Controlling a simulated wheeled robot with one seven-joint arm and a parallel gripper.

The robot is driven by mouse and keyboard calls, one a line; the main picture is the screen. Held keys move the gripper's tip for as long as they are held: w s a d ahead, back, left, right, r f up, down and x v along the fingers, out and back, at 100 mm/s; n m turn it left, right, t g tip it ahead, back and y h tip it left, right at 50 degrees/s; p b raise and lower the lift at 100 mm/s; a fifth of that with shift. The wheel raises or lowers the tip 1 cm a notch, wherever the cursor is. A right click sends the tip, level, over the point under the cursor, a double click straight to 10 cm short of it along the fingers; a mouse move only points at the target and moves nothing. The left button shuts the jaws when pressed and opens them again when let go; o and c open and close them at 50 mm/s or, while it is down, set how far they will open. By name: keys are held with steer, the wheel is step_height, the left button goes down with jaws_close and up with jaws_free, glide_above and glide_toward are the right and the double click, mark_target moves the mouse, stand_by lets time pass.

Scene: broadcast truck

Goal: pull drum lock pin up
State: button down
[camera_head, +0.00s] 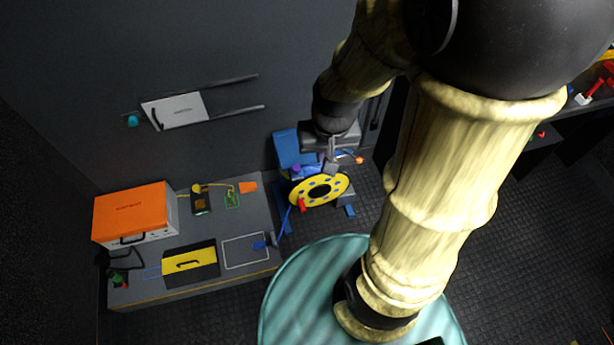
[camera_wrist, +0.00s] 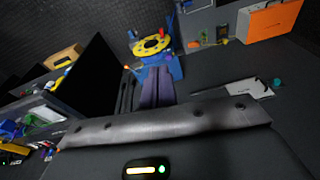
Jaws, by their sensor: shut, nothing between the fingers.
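The cable drum (camera_head: 338,183) is a yellow disc with a dark centre on a blue stand (camera_head: 285,148), right of the workbench in the head view. It also shows at the top of the wrist view (camera_wrist: 149,46). A small purple knob (camera_head: 296,170) sits at its upper left edge and a red handle (camera_head: 302,205) at its lower left. I cannot tell for sure which part is the lock pin. My gripper (camera_head: 331,170) is over the drum's far edge in the head view. Its fingers, also in the wrist view (camera_wrist: 157,72), are together and empty; contact is unclear.
A grey workbench (camera_head: 240,205) at left carries an orange case (camera_head: 135,213) and a yellow-fronted panel (camera_head: 190,262). A white drawer (camera_head: 175,110) on rails is on the back wall. A blue cable runs beside the drum. Dark shelving with loose items stands at far right.

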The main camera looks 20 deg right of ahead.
steer(key=w+f+m+g+y+b, duration=0.2)
steer(key=w+f+m+b, duration=0.15)
steer(key=f+b, duration=0.7)
steer(key=w+f+m+g+y+b, duration=0.1)
steer(key=w+f+m+y+b, duration=0.2)
steer(key=f+b, duration=0.7)
steer(key=m+t+y+b, duration=1.1)
steer(key=m+b, duration=0.5)
steer(key=b, duration=1.5)
glide_toward(296, 170)
steer(key=d+f+g+y, duration=0.1)
steer(key=d+f, duration=0.3)
steer(key=d, duration=0.1)
steer(key=shift+a+r, duration=0.15)
steer(key=b+x, duration=0.5)
steer(key=x, duration=0.5)
steer(key=shift+s+a, duration=0.1)
